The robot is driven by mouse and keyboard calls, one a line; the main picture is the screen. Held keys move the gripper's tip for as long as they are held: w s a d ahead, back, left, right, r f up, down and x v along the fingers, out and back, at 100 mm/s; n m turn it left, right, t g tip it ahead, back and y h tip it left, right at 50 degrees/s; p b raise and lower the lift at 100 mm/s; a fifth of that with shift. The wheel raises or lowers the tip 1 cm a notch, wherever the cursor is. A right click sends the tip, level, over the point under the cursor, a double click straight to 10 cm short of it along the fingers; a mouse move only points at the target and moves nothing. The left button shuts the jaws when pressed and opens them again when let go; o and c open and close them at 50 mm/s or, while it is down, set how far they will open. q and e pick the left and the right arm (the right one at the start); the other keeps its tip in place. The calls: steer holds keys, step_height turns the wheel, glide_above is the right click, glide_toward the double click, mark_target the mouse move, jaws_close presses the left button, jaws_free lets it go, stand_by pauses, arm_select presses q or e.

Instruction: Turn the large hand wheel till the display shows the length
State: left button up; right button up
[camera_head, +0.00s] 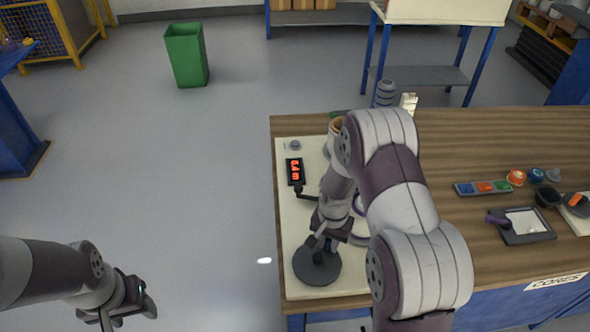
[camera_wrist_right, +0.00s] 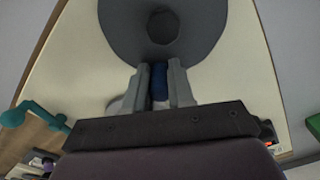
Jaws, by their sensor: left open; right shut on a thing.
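The large hand wheel (camera_head: 317,268) is a dark grey disc on a cream base plate (camera_head: 300,228) at the table's left end. It also fills the top of the right wrist view (camera_wrist_right: 200,30). My right gripper (camera_head: 322,243) is shut on the wheel's blue handle (camera_wrist_right: 159,82), one finger on each side. The display (camera_head: 295,171) is a small black box with red characters, perhaps 6.4m; they are too small to read surely. My left gripper (camera_head: 132,312) is open and empty over the floor, left of the table. My right arm hides part of the device.
On the wooden table (camera_head: 450,140) to the right are a tray of coloured blocks (camera_head: 483,188), a grey frame with a white sheet (camera_head: 525,225) and several small round parts. A green bin (camera_head: 186,55) stands on the floor behind. Floor left of the table is clear.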

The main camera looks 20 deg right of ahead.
steer(key=shift+a, duration=0.1)
steer(key=shift+w+a, duration=0.4)
steer(key=shift+w, duration=0.15)
steer(key=shift+w+a+r, duration=0.1)
steer(key=shift+w+a, duration=0.1)
steer(key=shift+a, duration=0.2)
steer(key=o, duration=1.6)
steer(key=shift+o, duration=0.2)
steer(key=shift+r, duration=0.1)
